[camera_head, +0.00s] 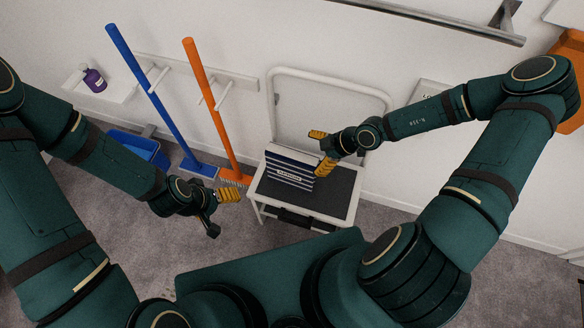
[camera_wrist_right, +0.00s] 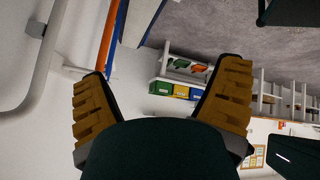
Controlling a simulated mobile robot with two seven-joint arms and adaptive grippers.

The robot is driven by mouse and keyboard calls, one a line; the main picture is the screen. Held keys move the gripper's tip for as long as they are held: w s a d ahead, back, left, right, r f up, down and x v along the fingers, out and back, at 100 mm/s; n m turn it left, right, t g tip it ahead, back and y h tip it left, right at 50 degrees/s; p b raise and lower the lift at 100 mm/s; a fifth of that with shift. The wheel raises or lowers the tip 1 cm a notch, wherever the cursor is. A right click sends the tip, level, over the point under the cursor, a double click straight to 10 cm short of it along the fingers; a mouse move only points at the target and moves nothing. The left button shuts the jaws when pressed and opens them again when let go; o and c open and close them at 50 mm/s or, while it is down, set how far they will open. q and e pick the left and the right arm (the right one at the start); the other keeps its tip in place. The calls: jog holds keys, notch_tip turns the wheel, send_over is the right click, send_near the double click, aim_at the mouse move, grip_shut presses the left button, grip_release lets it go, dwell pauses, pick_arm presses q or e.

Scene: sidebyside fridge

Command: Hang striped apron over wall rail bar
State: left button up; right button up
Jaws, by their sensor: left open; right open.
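The striped apron (camera_head: 290,168), dark blue and white with a small pale label, rests on the dark top of a white step stool. The wall rail bar (camera_head: 450,23) is a grey metal bar on the wall at the top right. My right gripper (camera_head: 320,151) is open beside the right edge of the apron, one finger overlapping it in the picture; I cannot tell whether they touch. In the right wrist view its spread fingers (camera_wrist_right: 160,100) have nothing between them. My left gripper (camera_head: 221,212) is open and empty, left of the stool.
The step stool (camera_head: 345,185) has a raised back frame against the wall. A blue broom (camera_head: 150,95) and an orange broom (camera_head: 208,100) lean left of it. A wall shelf (camera_head: 110,90) holds a purple bottle (camera_head: 94,79).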

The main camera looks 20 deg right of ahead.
aim_at(293, 155)
jog(key=m, duration=0.2)
jog(key=w+d+m+t, duration=0.1)
jog(key=m, duration=0.1)
jog(key=w+d+m, duration=0.1)
jog(key=m, duration=0.1)
jog(key=shift+w+d+f+m+t, duration=0.1)
jog(key=shift+w+d+m+t, duration=0.05)
jog(key=shift+d+m+t, duration=0.2)
jog(key=b+x, duration=0.2)
jog(key=x, duration=0.6)
jog(key=shift+s+b+x, duration=0.2)
jog(key=shift+b+x, duration=0.3)
jog(key=shift+x, duration=0.8)
jog(key=shift+s+b+x, duration=0.25)
jog(key=shift+b+x, duration=0.25)
jog(key=shift+x, duration=0.8)
jog(key=shift+a, duration=0.15)
jog(key=c, duration=1.4)
